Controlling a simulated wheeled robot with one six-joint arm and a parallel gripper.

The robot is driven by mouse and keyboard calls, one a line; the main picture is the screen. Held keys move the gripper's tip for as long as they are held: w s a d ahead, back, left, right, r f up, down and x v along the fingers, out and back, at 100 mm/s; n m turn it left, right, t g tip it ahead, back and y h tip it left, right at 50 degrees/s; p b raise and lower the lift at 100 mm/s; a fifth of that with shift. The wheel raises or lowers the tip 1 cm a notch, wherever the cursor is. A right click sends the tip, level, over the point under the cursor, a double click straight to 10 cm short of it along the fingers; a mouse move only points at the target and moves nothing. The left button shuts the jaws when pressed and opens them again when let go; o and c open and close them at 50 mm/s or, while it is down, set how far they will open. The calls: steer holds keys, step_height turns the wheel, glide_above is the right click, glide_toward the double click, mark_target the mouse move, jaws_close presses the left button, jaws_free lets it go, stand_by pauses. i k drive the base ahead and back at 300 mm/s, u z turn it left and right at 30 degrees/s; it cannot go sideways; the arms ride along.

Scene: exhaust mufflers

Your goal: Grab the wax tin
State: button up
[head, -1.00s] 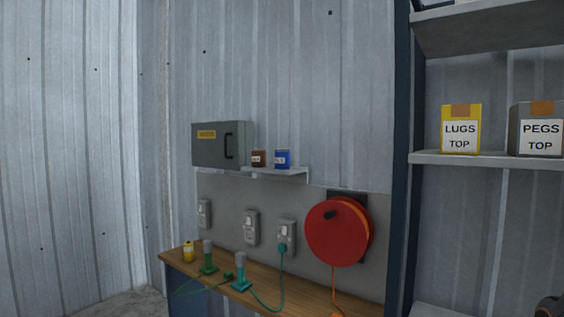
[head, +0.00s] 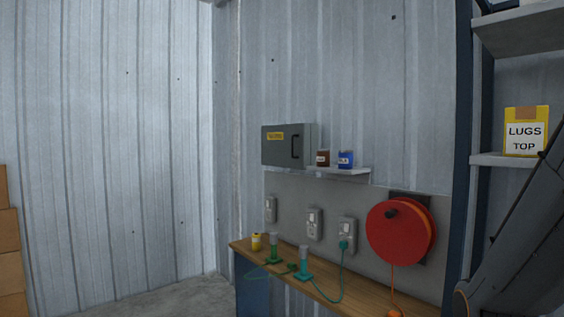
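Two small tins stand side by side on the small wall shelf (head: 350,172) in the head view. One is a brown tin (head: 322,158) and the other a blue tin (head: 345,158). Both carry small white labels too small to read surely, so I cannot tell which is the wax tin. A small yellow can (head: 256,242) with a pale top stands on the bench's left end. My gripper is not in view; only a dark part of my arm shows at the lower right.
A grey cabinet (head: 284,146) is left of the tins. The wooden bench (head: 375,301) below holds a green and a teal corded tool (head: 303,266). A red cable reel (head: 398,232) hangs at right. A shelf bears a yellow LUGS box (head: 525,130). Cardboard boxes (head: 9,240) stand far left.

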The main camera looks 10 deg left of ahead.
mark_target(345, 157)
steer(key=u, duration=1.45)
steer(key=i, duration=3.2)
steer(key=z, duration=2.75)
